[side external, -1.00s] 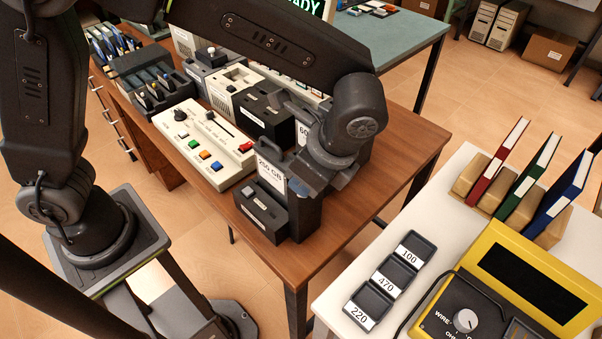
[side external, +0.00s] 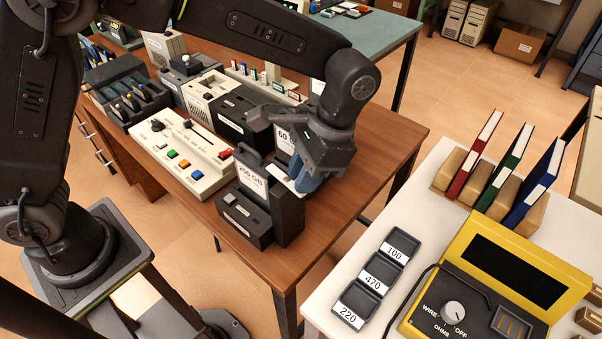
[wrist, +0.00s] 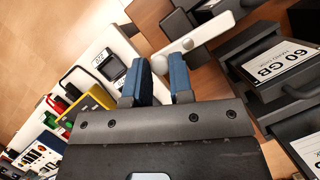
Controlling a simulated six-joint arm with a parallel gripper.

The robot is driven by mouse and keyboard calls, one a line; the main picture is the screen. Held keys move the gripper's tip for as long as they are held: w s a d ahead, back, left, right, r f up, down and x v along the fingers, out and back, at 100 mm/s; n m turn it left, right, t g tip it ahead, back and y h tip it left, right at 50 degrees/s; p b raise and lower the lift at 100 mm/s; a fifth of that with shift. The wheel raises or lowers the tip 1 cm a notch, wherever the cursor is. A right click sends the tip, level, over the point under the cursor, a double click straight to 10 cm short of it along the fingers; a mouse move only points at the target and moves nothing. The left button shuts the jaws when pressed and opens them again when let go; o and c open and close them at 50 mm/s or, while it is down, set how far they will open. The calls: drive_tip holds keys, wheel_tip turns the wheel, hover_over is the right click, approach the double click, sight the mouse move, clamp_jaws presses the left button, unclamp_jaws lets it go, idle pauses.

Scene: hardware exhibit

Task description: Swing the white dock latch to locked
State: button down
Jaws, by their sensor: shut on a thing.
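The white latch (wrist: 212,28) is a flat bar with rounded white knobs, attached near a dark dock body. In the wrist view its near end reaches the blue fingertips of my gripper (wrist: 164,72), which are shut on it. In the side view my gripper (side external: 302,181) is beside the upright of the black dock (side external: 246,222), and a small white part of the latch (side external: 281,173) shows next to the fingers. The dock carries a drive labelled 250 GB (side external: 252,183). The exact angle of the latch and any locked mark cannot be made out.
A drive labelled 60 GB (wrist: 281,65) stands close behind my gripper. A cream control box (side external: 180,158) with coloured buttons is left of the dock. A white table (side external: 395,220) with small trays and a yellow meter (side external: 515,275) is at the right, across a gap.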

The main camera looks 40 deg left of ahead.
drive_tip(key=shift+w+n, duration=0.2)
drive_tip(key=shift+n, duration=0.3)
drive_tip(key=shift+h, duration=0.3)
drive_tip(key=c, duration=1)
unclamp_jaws()
drive_tip(key=shift+r, duration=0.1)
drive_tip(key=shift+v, duration=6.8)
drive_tip(key=shift+w, duration=0.15)
